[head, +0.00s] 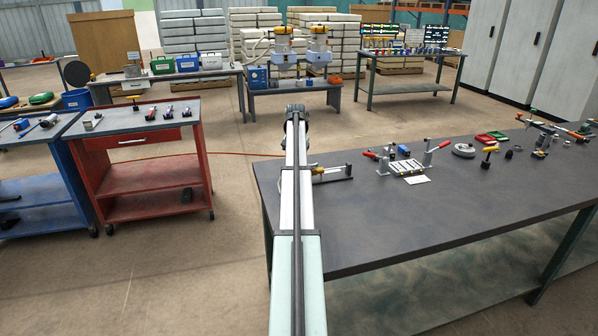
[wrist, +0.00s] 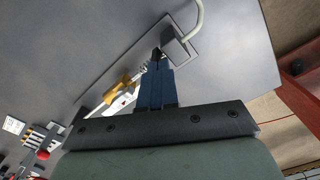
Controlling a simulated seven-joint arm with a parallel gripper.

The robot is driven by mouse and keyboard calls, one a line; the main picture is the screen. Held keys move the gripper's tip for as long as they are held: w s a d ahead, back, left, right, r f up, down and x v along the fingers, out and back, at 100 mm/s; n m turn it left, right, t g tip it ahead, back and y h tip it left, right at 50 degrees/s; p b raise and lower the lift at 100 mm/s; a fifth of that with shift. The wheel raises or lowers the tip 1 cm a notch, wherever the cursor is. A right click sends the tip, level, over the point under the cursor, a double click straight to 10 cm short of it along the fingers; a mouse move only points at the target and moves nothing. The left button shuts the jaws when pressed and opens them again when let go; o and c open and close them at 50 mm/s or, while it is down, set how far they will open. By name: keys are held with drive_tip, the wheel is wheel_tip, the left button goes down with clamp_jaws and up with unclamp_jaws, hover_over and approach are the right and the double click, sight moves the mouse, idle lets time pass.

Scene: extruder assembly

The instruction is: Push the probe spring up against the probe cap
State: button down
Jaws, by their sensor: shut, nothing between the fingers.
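In the wrist view my gripper (wrist: 157,56) is shut, its blue fingers together and nothing seen between them. The dark fingertips are beside a small bright metal piece that looks like the probe spring (wrist: 145,69), on the line of a thin rod. I cannot tell whether they touch it. A yellow part (wrist: 122,87) is on the same line, to the lower left. A grey block (wrist: 179,49) with a pale cable is just right of the fingertips. I cannot make out which part is the probe cap. In the head view the fixture with a yellow part (head: 318,169) is partly hidden by my arm.
The fixture is on the dark workbench (head: 400,225). To its right are a red-handled clamp fixture (head: 403,166), a grey disc (head: 464,150) and red and green trays (head: 487,138). The bench's front half is clear. A red cart (head: 145,165) is to the left.

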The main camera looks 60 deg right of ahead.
drive_tip(key=shift+s+d+f, duration=0.1)
drive_tip(key=shift+s+d, duration=0.25)
drive_tip(key=shift+s, duration=0.05)
idle(0.6)
drive_tip(key=shift+r, duration=2.55)
wheel_tip(320, 180, up, 14)
drive_tip(key=shift+f, duration=0.15)
